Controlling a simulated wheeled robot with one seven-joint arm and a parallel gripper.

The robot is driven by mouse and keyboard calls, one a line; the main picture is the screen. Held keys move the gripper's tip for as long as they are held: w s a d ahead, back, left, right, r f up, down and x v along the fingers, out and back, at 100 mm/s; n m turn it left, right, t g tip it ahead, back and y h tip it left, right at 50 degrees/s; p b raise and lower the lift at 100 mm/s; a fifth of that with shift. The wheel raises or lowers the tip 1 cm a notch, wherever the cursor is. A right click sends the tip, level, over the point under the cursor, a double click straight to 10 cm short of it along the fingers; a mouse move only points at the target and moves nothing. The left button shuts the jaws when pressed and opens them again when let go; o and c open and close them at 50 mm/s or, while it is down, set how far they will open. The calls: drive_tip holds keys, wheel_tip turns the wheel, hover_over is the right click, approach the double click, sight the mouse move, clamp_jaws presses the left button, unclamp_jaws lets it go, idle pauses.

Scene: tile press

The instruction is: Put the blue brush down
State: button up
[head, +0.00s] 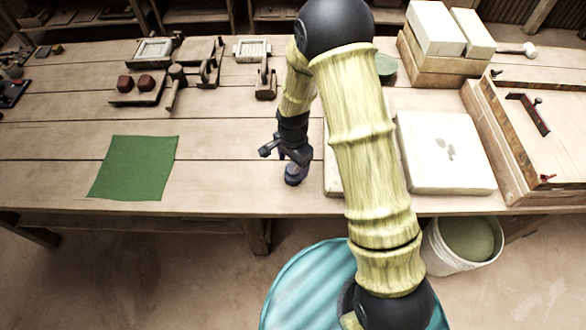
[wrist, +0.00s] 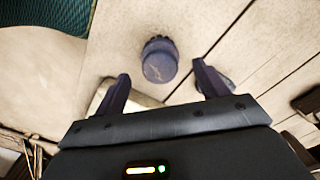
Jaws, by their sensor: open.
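The blue brush (head: 294,174) is a short, dark blue-purple round thing on the wooden table (head: 230,185), near its front edge. In the wrist view the brush (wrist: 159,60) shows its round end, with a ragged dark edge at the far side. My gripper (head: 286,157) is just above the brush. In the wrist view the jaws of my gripper (wrist: 160,76) are spread, with bare table between each finger and the brush. Neither finger appears to touch it. The brush seems to stand on the boards, though its lower part is hidden.
A green cloth (head: 135,168) lies flat to the left. A white slab (head: 445,152) is to the right, beside a wooden frame (head: 510,150). Wooden tools and red blocks (head: 135,83) are at the back left. A bucket (head: 464,244) stands below the front edge.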

sight(294, 168)
wheel_tip(294, 168, up, 7)
drive_tip(key=shift+f, duration=0.1)
idle(0.7)
drive_tip(key=s+d+r+n+t, duration=0.2)
drive_tip(key=s+d+r+n, duration=0.7)
drive_tip(key=s+d+r, duration=0.2)
drive_tip(key=s+d, duration=0.1)
drive_tip(key=d, duration=0.1)
drive_tip(key=shift+s+d+r+t, duration=0.2)
drive_tip(key=shift+d+r+t, duration=0.1)
drive_tip(key=shift+r, duration=0.1)
